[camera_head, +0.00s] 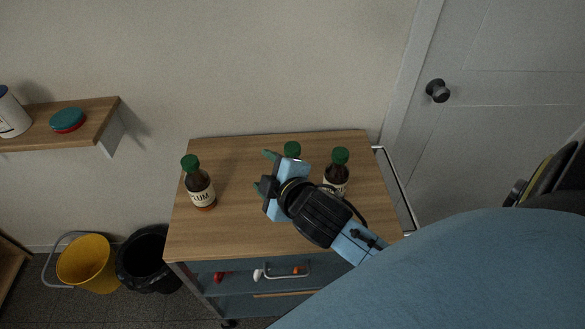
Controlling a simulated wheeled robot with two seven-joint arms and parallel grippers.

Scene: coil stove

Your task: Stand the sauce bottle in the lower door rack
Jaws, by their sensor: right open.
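Three dark bottles with green caps stand upright on a wooden-topped trolley (230,235). The left bottle (199,185) has a pale label whose readable letters end in "LUM". The right bottle (339,168) is partly covered by my right gripper. Of the middle bottle (292,149), only the cap and a little of the neck show behind the gripper. I cannot tell which is the sauce bottle. My right gripper (264,171) is open over the trolley top, its teal fingertips pointing left, with nothing visible between them. My left gripper and the door rack are not in view.
A wall shelf (85,126) with a teal-and-red round item (68,120) is at the left. A yellow bucket (87,264) and black bin (150,262) stand left of the trolley. A grey door (500,110) is at the right. The trolley's front left top is clear.

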